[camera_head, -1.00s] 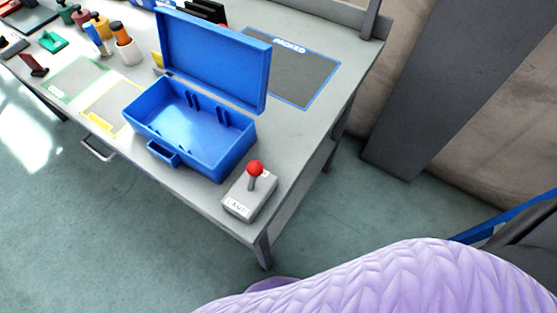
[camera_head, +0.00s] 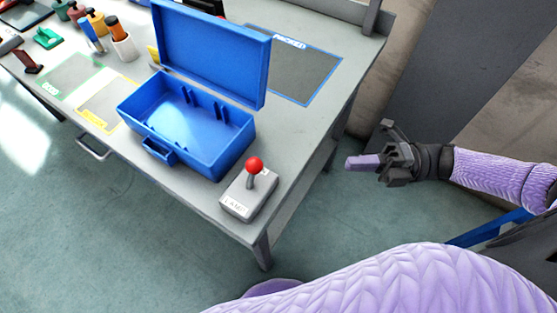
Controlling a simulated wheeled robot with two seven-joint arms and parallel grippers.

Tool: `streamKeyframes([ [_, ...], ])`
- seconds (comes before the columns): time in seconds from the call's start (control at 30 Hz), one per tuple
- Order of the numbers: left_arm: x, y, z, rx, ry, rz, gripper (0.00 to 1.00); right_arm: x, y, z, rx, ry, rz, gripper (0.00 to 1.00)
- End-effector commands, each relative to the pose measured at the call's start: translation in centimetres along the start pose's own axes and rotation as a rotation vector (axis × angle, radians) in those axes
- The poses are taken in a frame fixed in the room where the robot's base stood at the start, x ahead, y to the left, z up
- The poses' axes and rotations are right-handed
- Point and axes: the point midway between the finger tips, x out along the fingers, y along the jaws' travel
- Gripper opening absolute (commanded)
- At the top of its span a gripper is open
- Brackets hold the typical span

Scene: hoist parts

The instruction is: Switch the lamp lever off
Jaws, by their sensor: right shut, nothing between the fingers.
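The lamp lever (camera_head: 254,172) is a short grey stick with a red ball on top. It stands on a grey box (camera_head: 246,198) with a white label reading LAMP, at the table's near right corner. The stick looks close to upright. My right gripper (camera_head: 350,163) is in the air right of the table, fingers pointing left toward the lever. It is shut and empty, clearly apart from the lever. My left gripper is not in view.
An open blue case (camera_head: 205,165) stands left of the lever box, its lid (camera_head: 215,55) raised. A PACKED area (camera_head: 310,72) is marked behind it. Several bottles and a white cup (camera_head: 125,47) stand at the back left. The space between gripper and table corner is clear.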

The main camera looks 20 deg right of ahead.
Motion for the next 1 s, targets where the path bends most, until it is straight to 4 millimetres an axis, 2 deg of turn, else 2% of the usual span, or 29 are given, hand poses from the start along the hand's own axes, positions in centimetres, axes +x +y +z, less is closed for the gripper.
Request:
streamKeyframes([
  [0.17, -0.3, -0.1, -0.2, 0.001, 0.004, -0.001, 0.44, 2.1, 0.1, 0.0, 0.0, 0.001, 0.003, 0.0],
  [0.5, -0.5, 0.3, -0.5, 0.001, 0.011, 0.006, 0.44, 9.5, 0.1, 0.0, 0.001, 0.0, 0.004, 0.0],
  [0.63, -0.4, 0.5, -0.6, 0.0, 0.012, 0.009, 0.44, 11.9, 0.0, 0.1, 0.0, 0.0, 0.003, 0.0],
  [0.8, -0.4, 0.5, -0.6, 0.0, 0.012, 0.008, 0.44, 13.6, 0.0, 0.1, 0.002, -0.002, 0.001, 0.0],
  [1.0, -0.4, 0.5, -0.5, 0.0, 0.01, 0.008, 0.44, 14.0, 0.0, 0.1, 0.002, -0.003, -0.001, 0.0],
])
